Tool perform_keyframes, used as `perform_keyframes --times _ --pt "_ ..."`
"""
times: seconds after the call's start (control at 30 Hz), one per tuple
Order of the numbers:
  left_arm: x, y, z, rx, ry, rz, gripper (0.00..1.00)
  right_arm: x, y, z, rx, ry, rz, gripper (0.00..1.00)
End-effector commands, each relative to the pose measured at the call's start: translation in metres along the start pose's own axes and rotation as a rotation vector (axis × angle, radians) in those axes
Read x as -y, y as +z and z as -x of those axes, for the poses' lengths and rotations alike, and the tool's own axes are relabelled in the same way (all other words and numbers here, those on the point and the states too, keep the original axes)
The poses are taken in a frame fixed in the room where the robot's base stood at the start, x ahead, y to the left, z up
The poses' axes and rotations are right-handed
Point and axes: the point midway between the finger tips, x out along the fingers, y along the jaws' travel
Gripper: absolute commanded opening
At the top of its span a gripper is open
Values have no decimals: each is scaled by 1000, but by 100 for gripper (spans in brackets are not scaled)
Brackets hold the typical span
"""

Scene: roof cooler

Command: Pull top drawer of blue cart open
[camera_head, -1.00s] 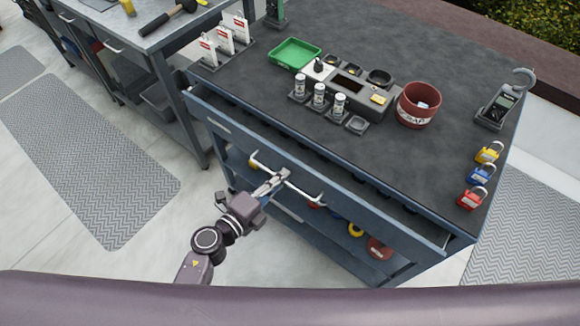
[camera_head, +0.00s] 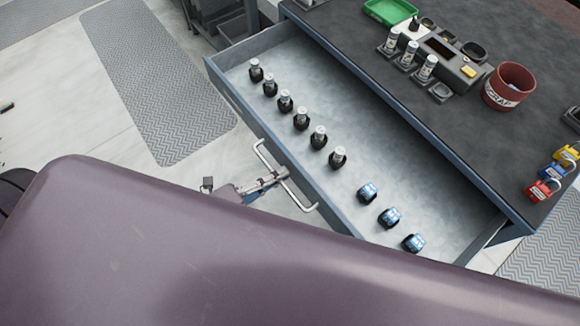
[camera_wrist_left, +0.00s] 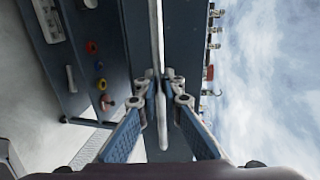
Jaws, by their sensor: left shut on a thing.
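The top drawer (camera_head: 300,72) of the blue cart (camera_head: 400,100) stands far out from the cart body, its inside in plain view. A row of dark holders with silver tops and several blue-and-black items lie in it. My left gripper (camera_head: 276,182) is shut on the drawer's white bar handle (camera_head: 300,196), near its middle. In the left wrist view the fingers (camera_wrist_left: 160,90) close around the handle bar (camera_wrist_left: 155,30). My purple body hides part of the drawer front and most of the left arm. My right gripper is not in view.
On the cart top are a green tray (camera_head: 390,11), a grey organizer (camera_head: 445,58), a red scrap bin (camera_head: 508,88) and coloured padlocks (camera_head: 545,190). A grey floor mat (camera_head: 150,80) lies left of the drawer, with bare floor around it.

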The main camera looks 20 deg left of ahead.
Motion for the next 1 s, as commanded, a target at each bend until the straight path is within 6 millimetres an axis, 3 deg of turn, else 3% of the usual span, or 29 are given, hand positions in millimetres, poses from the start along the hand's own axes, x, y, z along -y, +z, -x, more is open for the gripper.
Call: perform_keyframes --times 0.2,0.63,0.67,0.7,1.0 --pt "-4 0 13 1 3 -1 0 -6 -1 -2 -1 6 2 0" --pt "-4 1 15 1 1 -1 0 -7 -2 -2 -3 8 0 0" --pt "-4 1 15 1 1 -1 10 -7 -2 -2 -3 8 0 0" --pt "-4 1 15 1 1 -1 15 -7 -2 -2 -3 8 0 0" --pt "-3 0 16 1 1 0 15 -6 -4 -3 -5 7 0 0"
